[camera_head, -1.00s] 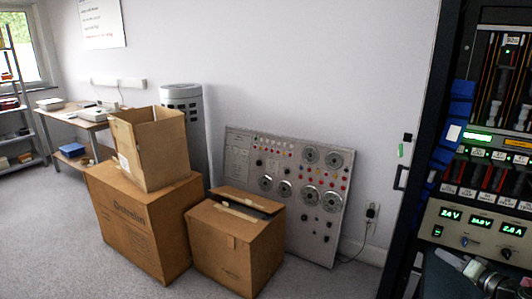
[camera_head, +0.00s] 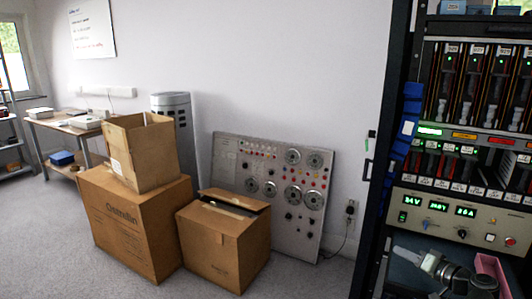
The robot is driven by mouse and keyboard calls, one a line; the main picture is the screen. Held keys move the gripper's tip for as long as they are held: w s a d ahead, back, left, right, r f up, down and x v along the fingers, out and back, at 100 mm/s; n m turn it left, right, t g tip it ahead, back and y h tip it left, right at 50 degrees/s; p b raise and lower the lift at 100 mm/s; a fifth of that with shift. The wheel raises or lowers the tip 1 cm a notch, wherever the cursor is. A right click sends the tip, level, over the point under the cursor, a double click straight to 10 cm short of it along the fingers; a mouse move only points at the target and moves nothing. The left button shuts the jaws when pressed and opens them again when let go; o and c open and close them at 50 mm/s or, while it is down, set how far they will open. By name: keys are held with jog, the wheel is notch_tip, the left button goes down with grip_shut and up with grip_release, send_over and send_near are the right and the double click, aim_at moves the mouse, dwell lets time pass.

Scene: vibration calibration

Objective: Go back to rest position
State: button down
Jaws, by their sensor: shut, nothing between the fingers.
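The nearest equipment is the dark instrument rack (camera_head: 376,225) on the right. Its power supply panel (camera_head: 470,218) has lit green displays, several knobs and a red button.
A large cardboard box (camera_head: 130,230) carries an open box (camera_head: 140,150). A smaller box (camera_head: 225,245) stands beside them. A control panel (camera_head: 270,215) leans on the wall. A table (camera_head: 65,128) is at the far left. Grey floor (camera_head: 45,250) is free at the front left.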

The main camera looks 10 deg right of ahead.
jog(key=w+a+f+n+g+y, duration=0.2)
jog(key=w+a, duration=0.1)
jog(key=a, duration=0.7)
jog(key=w+a+f+n+g+y, duration=0.15)
jog(key=w+a, duration=0.25)
jog(key=a, duration=0.5)
jog(key=w+a+f+n+g+y, duration=0.1)
jog(key=w+a+f+n+g, duration=0.15)
jog(key=a, duration=0.75)
jog(key=s+a+f+n+g+h, duration=0.2)
jog(key=s+a+f+g, duration=0.3)
jog(key=a, duration=0.4)
jog(key=s+a+f+n+g+h, duration=0.1)
jog(key=s+a+f+g+h, duration=0.15)
jog(key=a+f, duration=0.45)
jog(key=s+d+r+m+g+h+p, duration=0.1)
jog(key=s+d+m+h, duration=0.25)
jog(key=d, duration=0.35)
notch_tip(320, 180, up, 20)
jog(key=w+p, duration=0.1)
jog(key=p, duration=1.9)
jog(key=shift+a+r+p, duration=0.2)
jog(key=shift+a+p, duration=0.05)
jog(key=shift+p, duration=0.1)
